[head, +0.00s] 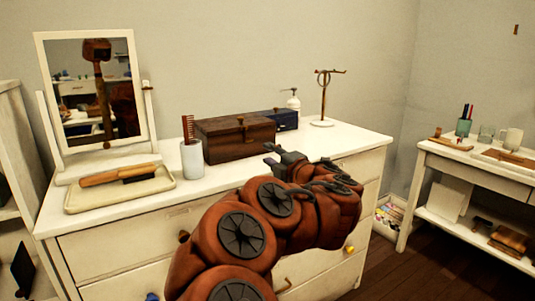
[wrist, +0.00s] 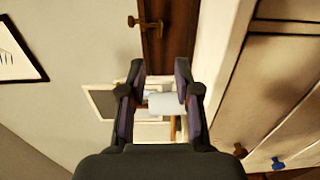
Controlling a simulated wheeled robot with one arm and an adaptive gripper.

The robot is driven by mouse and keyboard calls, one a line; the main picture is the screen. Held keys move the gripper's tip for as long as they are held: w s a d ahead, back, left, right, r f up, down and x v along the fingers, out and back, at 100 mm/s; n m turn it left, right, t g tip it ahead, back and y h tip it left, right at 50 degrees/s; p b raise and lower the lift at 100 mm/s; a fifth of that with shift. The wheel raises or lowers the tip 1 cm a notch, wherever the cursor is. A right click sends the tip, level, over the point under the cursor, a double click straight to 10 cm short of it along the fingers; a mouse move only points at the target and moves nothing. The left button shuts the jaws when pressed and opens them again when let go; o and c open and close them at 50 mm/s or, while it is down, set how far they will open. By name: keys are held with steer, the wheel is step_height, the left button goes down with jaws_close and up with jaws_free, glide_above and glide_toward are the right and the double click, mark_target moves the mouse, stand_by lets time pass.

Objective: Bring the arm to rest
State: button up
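My reddish-brown arm reaches up over the front of the white dresser (head: 105,224) in the head view. My gripper (head: 272,156) is beside the right end of the dark wooden box (head: 236,138), above the dresser top. In the wrist view my gripper (wrist: 160,98) has its two fingers apart. A white cup shows in the gap between them, seemingly beyond the fingers, and I see nothing held.
The white cup (head: 192,159) holds a comb. A tilting mirror (head: 93,90), a tray with a brush (head: 80,202), a blue box (head: 285,120), a pump bottle (head: 292,101) and a jewellery stand (head: 322,123) share the dresser top. A side table (head: 470,159) stands right.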

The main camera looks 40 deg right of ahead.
stand_by(0.5)
steer(key=s+d+r+m+g+h+p, duration=0.2)
steer(key=s+r+m+g+h+p, duration=0.1)
steer(key=r+m+h+p, duration=0.3)
steer(key=s+d+r+m+g+h+p, duration=0.2)
steer(key=s+r+m+h+p, duration=0.15)
steer(key=r+m+p, duration=0.3)
steer(key=s+a+f+m+g+y+p, duration=0.35)
steer(key=s+a+p, duration=0.25)
steer(key=a, duration=0.2)
steer(key=s+a+f+m+g+y+p, duration=0.25)
steer(key=s+a+f+g+p, duration=0.2)
steer(key=s+a, duration=0.3)
steer(key=s+a+r+n+g+y+p, duration=0.1)
steer(key=s+a+g+y+p, duration=0.4)
steer(key=s+a, duration=0.9)
steer(key=shift+s+a+r+g+p, duration=0.45)
steer(key=shift+a+g+p, duration=0.2)
steer(key=shift+g+p, duration=0.2)
